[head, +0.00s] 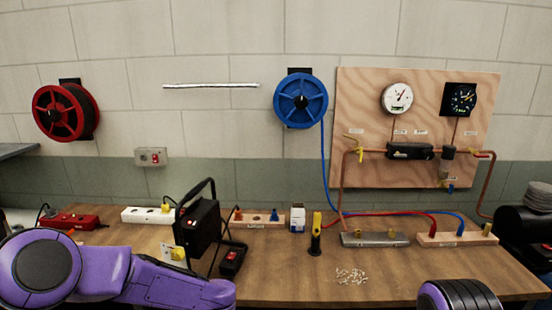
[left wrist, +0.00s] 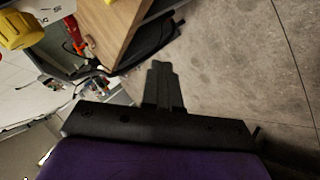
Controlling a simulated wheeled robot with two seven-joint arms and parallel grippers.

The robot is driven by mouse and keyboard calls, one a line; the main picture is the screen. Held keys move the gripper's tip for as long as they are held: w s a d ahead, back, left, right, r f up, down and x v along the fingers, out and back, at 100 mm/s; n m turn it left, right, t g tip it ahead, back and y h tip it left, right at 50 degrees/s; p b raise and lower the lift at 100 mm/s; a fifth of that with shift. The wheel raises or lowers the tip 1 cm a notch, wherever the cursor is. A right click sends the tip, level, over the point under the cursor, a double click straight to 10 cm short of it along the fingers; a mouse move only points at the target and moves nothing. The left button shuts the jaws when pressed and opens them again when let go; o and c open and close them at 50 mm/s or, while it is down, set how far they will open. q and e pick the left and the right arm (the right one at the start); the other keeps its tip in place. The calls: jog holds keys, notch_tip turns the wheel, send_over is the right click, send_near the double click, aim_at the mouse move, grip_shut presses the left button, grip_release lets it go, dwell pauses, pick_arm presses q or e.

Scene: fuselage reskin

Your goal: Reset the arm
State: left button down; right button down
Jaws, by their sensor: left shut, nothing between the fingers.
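My left arm is purple and comes in from the left in the head view, lying low across the front left of the workbench (head: 290,280). Its gripper is not visible there. In the left wrist view my left gripper (left wrist: 162,82) is shut with its fingers together and empty. It hangs over the grey floor (left wrist: 235,70), beside the bench edge (left wrist: 130,40). A dark rounded part with purple, likely my right arm, shows at the lower right of the head view. My right gripper is out of view.
On the bench stand a black box with a handle (head: 198,222), a white power strip (head: 147,215), a yellow and black tool (head: 316,234), a grey block (head: 375,240) and scattered small pieces (head: 351,276). Red (head: 66,112) and blue reels (head: 300,100) and a gauge board (head: 360,110) hang on the wall.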

pick_arm(q)
jog(key=s+a+f+m+t+h+b, duration=0.1)
jog(key=s+f+m, duration=0.3)
jog(key=f, duration=0.2)
jog(key=s+f+m+t+h+b, duration=0.1)
jog(key=s+f+m+t, duration=0.1)
jog(key=s+f+m, duration=0.4)
jog(key=s+a+f+m+g+h+b, duration=0.1)
jog(key=s+a+f+m+g+b, duration=0.1)
jog(key=s+f, duration=0.5)
jog(key=s+a+f+m+g+h+b, duration=0.2)
jog(key=s+f+m, duration=0.3)
jog(key=s, duration=1.2)
jog(key=shift+s+a+f+m, duration=0.2)
jog(key=shift+s+f+m, duration=0.15)
jog(key=shift+f, duration=0.5)
